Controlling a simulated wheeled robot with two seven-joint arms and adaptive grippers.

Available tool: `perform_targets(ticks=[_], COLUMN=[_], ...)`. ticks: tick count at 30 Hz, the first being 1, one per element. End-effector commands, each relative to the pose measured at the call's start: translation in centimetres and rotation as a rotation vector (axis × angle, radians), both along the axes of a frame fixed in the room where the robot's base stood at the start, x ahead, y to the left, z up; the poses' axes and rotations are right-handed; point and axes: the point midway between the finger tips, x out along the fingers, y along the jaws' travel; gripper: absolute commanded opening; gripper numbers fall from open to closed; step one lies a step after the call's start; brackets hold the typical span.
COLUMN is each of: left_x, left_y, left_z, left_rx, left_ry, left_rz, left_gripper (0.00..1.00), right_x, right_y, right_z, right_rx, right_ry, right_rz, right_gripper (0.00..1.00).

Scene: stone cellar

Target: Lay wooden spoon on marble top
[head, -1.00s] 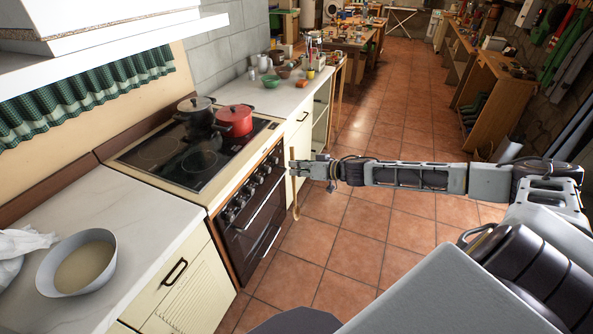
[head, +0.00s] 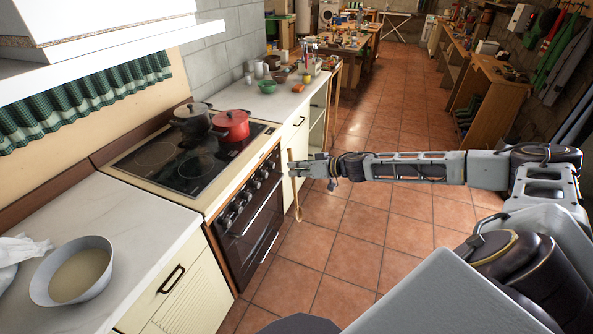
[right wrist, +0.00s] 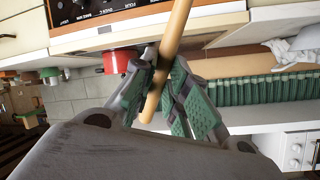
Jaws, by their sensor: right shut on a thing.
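The wooden spoon (head: 297,200) hangs nearly upright from my right gripper (head: 295,168), bowl end down, over the tiled floor in front of the oven. In the right wrist view the green-padded fingers of my right gripper (right wrist: 160,88) are shut on the spoon's pale handle (right wrist: 176,30). The marble top (head: 135,225) is the white veined counter left of the stove, well apart from the spoon. Another stretch of the same pale top (head: 262,101) lies beyond the stove. My left gripper is not in view.
A white bowl (head: 50,262) and a white cloth (head: 20,249) occupy the near counter's left end; its right part is clear. A dark pot (head: 190,122) and a red pot (head: 231,125) stand on the stove (head: 190,160). A green bowl (head: 267,87) stands on the far counter.

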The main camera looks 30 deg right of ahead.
Motion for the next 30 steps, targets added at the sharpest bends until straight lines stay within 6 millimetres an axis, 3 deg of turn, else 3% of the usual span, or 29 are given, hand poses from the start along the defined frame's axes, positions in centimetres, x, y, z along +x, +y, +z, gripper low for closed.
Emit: perform_targets(ticks=[6, 30], left_x=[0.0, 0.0], left_y=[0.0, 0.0], left_z=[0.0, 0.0], left_rx=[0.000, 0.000], left_ry=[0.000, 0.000], left_rz=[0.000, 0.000], left_gripper=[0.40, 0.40], right_x=[0.1, 0.8], right_y=[-0.3, 3.8], right_z=[0.4, 1.1], right_rx=[-0.008, -0.031], right_ry=[0.010, 0.045], right_rz=[0.019, 0.180], right_gripper=[0.00, 0.00])
